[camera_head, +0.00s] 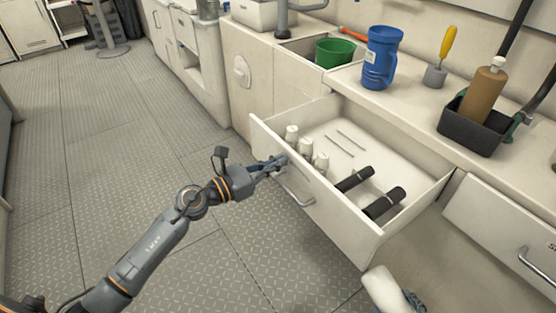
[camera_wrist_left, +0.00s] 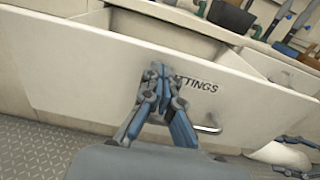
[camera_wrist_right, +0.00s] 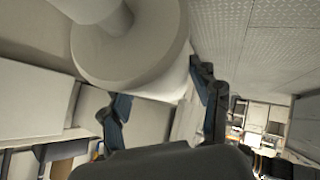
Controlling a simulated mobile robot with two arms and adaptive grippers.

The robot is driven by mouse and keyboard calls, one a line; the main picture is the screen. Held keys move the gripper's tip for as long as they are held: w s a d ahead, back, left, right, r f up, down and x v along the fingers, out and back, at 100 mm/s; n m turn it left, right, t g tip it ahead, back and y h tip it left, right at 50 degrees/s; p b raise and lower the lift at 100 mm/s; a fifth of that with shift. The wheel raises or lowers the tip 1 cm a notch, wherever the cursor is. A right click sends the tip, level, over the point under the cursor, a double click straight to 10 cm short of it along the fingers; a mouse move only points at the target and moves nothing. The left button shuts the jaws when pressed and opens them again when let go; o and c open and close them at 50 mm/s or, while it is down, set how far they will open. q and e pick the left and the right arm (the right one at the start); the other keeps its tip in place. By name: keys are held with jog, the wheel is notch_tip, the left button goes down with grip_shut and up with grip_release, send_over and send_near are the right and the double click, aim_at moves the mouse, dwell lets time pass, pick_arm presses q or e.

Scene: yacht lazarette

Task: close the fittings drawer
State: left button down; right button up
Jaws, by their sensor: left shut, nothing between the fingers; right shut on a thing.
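The fittings drawer (camera_head: 350,226) is pulled out from the counter. Its front shows in the left wrist view (camera_wrist_left: 80,70), where my fingers partly cover the "FITTINGS" label. My left gripper (camera_head: 280,161) is shut and empty, with its fingertips at the drawer front, above and left of the drawer handle (camera_head: 294,188). Whether they touch it I cannot tell. My right gripper (camera_wrist_right: 158,88) is shut on a white cylindrical thing (camera_wrist_right: 140,55) with a wide round flange. This white thing also shows low in the head view (camera_head: 383,289), below the drawer's near right corner.
In the drawer are several small white pieces (camera_head: 305,149), two thin rods (camera_head: 345,142) and two black cylinders (camera_head: 384,203). On the counter stand a blue jug (camera_head: 381,58) and a black bin (camera_head: 474,128) with a brown bottle. A closed drawer (camera_head: 500,228) is at right.

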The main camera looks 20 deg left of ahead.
pick_arm(q)
jog(key=shift+w+d, duration=0.2)
jog(key=shift+w, duration=0.05)
